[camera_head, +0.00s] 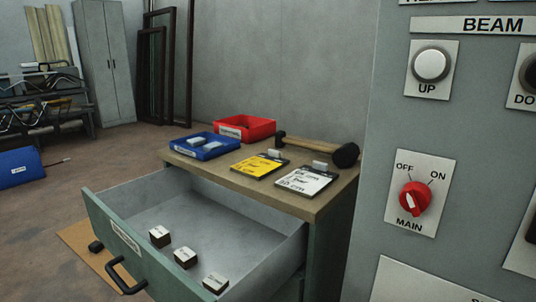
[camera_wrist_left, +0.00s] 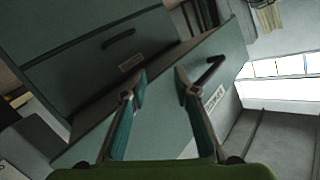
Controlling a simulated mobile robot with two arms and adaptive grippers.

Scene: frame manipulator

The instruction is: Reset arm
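My left gripper (camera_wrist_left: 160,78) shows only in the left wrist view. Its two fingers are apart with nothing between them. A grey-green drawer front (camera_wrist_left: 165,120) lies beyond them, and its black handle (camera_wrist_left: 205,75) is beside the right finger, outside the gap. In the head view the drawer (camera_head: 210,212) stands pulled out, with its handle (camera_head: 122,276) at the lower left and several small labelled blocks (camera_head: 185,257) inside. No gripper shows in the head view, and my right gripper is in neither view.
The cabinet top (camera_head: 235,179) holds a blue tray (camera_head: 205,153), a red tray (camera_head: 262,128), a mallet (camera_head: 310,146), a yellow card (camera_head: 258,166) and a white card (camera_head: 306,180). A grey control panel (camera_head: 465,120) with a red knob (camera_head: 415,198) fills the right.

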